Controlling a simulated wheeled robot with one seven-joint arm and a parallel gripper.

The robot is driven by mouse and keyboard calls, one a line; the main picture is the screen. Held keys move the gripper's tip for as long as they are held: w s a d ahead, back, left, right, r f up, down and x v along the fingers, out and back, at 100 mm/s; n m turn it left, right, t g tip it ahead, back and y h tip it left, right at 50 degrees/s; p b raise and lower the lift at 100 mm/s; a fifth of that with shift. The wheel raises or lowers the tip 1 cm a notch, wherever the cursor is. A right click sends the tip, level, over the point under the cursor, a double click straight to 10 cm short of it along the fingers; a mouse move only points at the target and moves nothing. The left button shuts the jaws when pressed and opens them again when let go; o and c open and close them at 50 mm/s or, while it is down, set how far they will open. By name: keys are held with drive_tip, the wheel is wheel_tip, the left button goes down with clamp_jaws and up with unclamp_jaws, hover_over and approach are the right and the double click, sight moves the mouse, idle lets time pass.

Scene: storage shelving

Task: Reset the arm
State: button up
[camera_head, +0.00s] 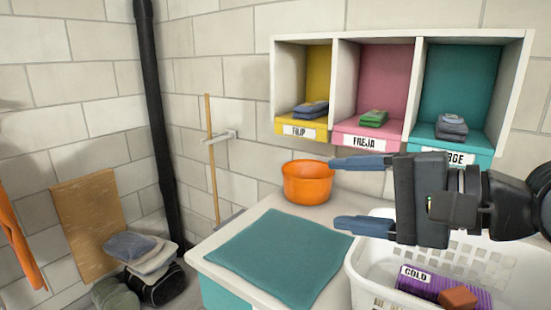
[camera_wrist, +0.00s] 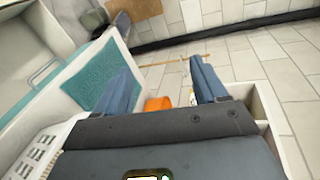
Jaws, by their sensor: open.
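My gripper (camera_head: 362,194) reaches in from the right in the head view, with its two blue fingers spread wide apart and pointing left. Nothing is between the fingers. It hangs above the counter, between the wall cubbies and the white basket. In the wrist view my gripper (camera_wrist: 165,90) also shows open and empty, with an orange pot (camera_wrist: 157,104) visible beyond the gap. The orange pot (camera_head: 307,183) stands on the counter, left of the upper finger in the head view.
The white basket (camera_head: 365,292) holds a purple "COLD" box (camera_head: 428,284) and a brown block (camera_head: 459,297). A teal mat (camera_head: 280,255) lies on the counter. The wall shelf (camera_head: 337,90) has three cubbies with folded cloths. Folded items (camera_head: 150,262) are stacked on the floor at left.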

drive_tip(key=s+d+f+m+t+h, duration=0.35)
drive_tip(key=s+f+t+h, duration=0.6)
drive_tip(key=s+f, duration=0.75)
drive_tip(key=s+d+f+n+g+h, duration=0.1)
drive_tip(key=s+d+f+n+g, duration=0.1)
drive_tip(key=s+n, duration=0.4)
drive_tip(key=s+d+f+n+g+h, duration=0.1)
drive_tip(key=s+d+f+n, duration=0.3)
drive_tip(key=s, duration=1)
drive_tip(key=d+n, duration=0.2)
drive_tip(key=shift+n+g, duration=0.35)
drive_tip(key=shift+a+f+h, duration=0.1)
drive_tip(key=shift+a+h, duration=0.1)
drive_tip(key=shift+h, duration=0.05)
